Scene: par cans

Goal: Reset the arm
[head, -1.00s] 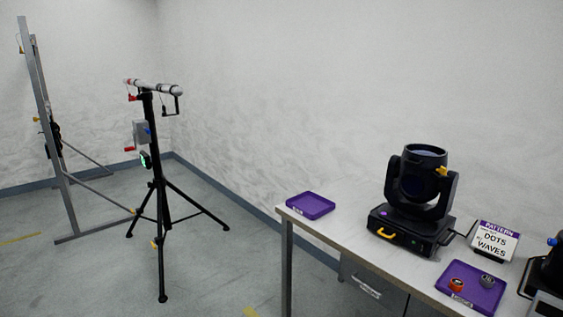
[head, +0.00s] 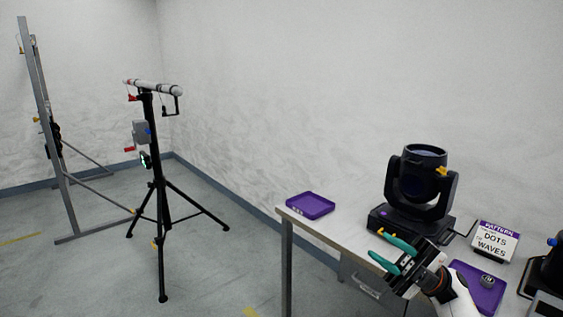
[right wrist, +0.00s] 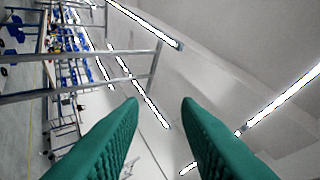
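My right gripper (head: 384,250) has green fingers and is in the head view in front of the table's moving-head light. Its fingers are apart, and it points to the left. In the right wrist view the two green fingers (right wrist: 160,112) stand apart with nothing between them. The right arm covers part of the right purple tray and the lower front of the light. My left gripper is not in view.
The moving-head light (head: 418,185) stands on the table (head: 345,226). A purple tray (head: 311,205) lies at the table's left end. The right purple tray (head: 490,297) holds a grey round piece (head: 487,281). A sign (head: 494,241) stands behind it. A black tripod (head: 157,190) stands on the floor.

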